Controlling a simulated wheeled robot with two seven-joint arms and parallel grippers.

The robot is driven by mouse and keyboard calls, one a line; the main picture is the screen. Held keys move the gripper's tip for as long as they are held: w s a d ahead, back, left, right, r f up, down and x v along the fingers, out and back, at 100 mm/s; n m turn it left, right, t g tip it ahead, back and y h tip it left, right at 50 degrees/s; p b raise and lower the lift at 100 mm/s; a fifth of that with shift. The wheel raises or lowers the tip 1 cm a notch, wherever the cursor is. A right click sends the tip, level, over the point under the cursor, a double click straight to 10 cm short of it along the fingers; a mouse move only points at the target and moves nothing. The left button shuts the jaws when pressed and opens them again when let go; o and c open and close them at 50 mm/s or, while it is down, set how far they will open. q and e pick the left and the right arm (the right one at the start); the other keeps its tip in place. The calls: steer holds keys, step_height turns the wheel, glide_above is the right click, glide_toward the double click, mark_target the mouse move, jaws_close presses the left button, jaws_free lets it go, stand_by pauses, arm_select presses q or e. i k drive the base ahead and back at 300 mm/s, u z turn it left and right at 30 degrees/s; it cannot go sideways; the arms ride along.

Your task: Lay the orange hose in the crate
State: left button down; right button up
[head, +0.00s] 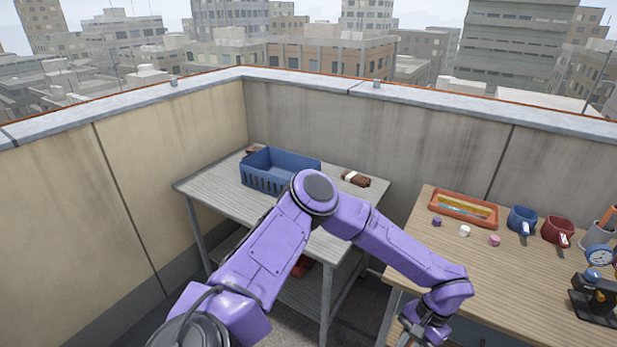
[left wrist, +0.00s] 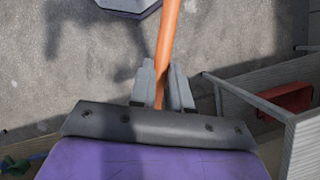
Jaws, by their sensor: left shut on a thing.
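The orange hose (left wrist: 170,45) shows in the left wrist view as a length running up and out of the picture from between my fingers. My left gripper (left wrist: 162,88) is shut on it, above the grey floor. In the head view my left arm reaches from the lower left to the bottom edge, where the gripper is mostly cut off and the hose cannot be made out. The blue crate (head: 262,180) stands upright on the grey table, beyond my arm and well apart from the gripper. Its inside is only partly visible. My right gripper is not in view.
The grey table (head: 208,188) also holds a dark brown object (head: 356,179), with a red thing (head: 302,266) on its lower shelf. Parapet walls enclose the corner.

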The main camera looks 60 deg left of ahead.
mark_target(291, 175)
steer(key=z, duration=2.55)
steer(key=k, duration=2.9)
steer(key=u, duration=1.25)
